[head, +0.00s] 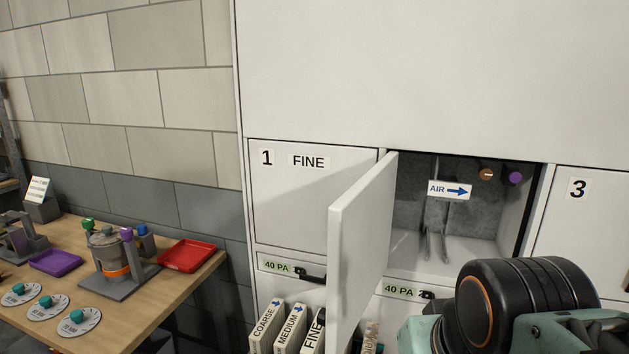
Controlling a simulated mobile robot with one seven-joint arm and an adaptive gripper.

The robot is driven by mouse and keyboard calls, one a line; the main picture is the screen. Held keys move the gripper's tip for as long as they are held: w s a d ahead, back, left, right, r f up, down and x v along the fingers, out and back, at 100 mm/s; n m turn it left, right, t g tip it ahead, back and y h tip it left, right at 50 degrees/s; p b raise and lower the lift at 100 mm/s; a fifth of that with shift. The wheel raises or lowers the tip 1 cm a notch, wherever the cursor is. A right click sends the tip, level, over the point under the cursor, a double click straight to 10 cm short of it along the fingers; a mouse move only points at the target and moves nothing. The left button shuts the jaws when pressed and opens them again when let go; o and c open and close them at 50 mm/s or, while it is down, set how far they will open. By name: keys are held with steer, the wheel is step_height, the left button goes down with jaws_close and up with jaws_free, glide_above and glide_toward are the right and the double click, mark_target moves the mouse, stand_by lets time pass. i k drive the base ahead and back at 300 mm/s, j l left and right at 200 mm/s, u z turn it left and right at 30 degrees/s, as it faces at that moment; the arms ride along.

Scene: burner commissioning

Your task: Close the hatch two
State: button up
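Hatch two is the open white door (355,245) in the middle of the white cabinet. It is hinged on its left side and swung out towards me, seen nearly edge-on. Its front face and any number on it are turned away. Behind it the compartment (408,192) is open, with grey inner walls, an AIR arrow label (449,190), thin upright metal parts, and a brown knob (486,174) and a purple knob (515,178) at the back. My arm shows at the lower right, in front of the cabinet; my gripper is out of the picture.
Closed hatch 1 (295,205), marked FINE, is at left; hatch 3 (592,225) is at right. Filters (290,328) labelled COARSE, MEDIUM and FINE stand below. A wooden table (140,325) at left holds a red tray (186,256), a purple tray (55,262) and fixtures.

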mark_target(359, 235)
steer(key=i+j+z, duration=0.2)
steer(key=j+z, duration=0.2)
steer(key=j, duration=0.3)
steer(key=i+j+z, duration=0.1)
steer(key=j+z, duration=0.35)
steer(key=j, duration=0.25)
steer(key=j+z, duration=0.4)
steer(key=j, duration=0.3)
steer(key=k+u, duration=0.1)
steer(key=l, duration=0.1)
